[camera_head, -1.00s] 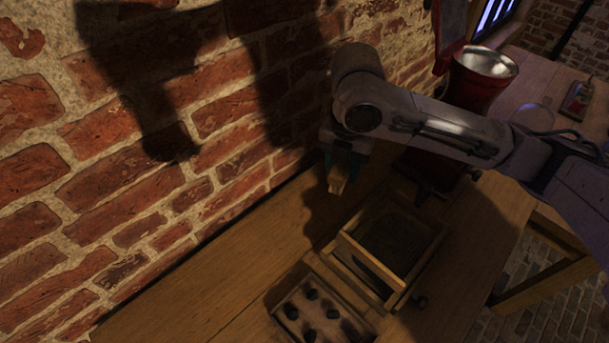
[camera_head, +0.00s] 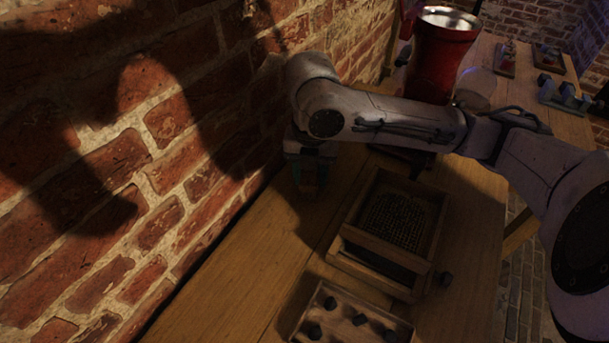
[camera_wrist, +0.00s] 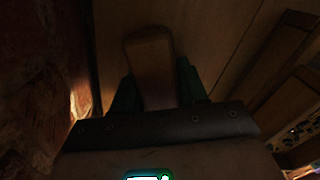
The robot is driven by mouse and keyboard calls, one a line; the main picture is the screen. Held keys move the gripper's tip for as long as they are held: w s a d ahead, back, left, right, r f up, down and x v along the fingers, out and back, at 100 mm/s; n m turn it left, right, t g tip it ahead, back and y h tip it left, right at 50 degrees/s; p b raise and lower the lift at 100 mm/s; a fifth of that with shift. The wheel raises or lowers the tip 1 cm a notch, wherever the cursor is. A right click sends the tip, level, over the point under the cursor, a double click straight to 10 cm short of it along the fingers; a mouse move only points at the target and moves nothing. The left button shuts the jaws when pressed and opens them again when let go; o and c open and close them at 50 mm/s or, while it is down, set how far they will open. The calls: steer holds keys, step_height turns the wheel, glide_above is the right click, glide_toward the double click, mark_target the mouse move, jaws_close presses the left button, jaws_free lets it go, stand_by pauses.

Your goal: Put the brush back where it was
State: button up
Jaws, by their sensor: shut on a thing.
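My gripper (camera_head: 307,180) hangs fingers-down over the wooden bench (camera_head: 235,290), close to the brick wall and left of a wooden box. It is shut on the brush, a small brown wooden piece that shows dimly between the fingers in the head view. In the wrist view the brush's brown, rounded wooden body (camera_wrist: 150,58) stands out between the two dark green fingers of my gripper (camera_wrist: 156,88). The bristles cannot be made out. It is too dark to tell whether the brush touches the bench.
The open wooden box (camera_head: 436,235) has a dark, grid-like inside. In front of it lies a wooden tray (camera_head: 385,322) with several dark knobs. A red vessel (camera_head: 440,60) stands behind. The brick wall (camera_head: 120,170) borders the left.

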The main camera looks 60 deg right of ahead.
steer(key=shift+f, duration=0.15)
steer(key=o, duration=1)
steer(key=shift+r, duration=0.2)
step_height(320, 180, up, 12)
steer(key=shift+r+p, duration=0.1)
steer(key=shift+p, duration=0.55)
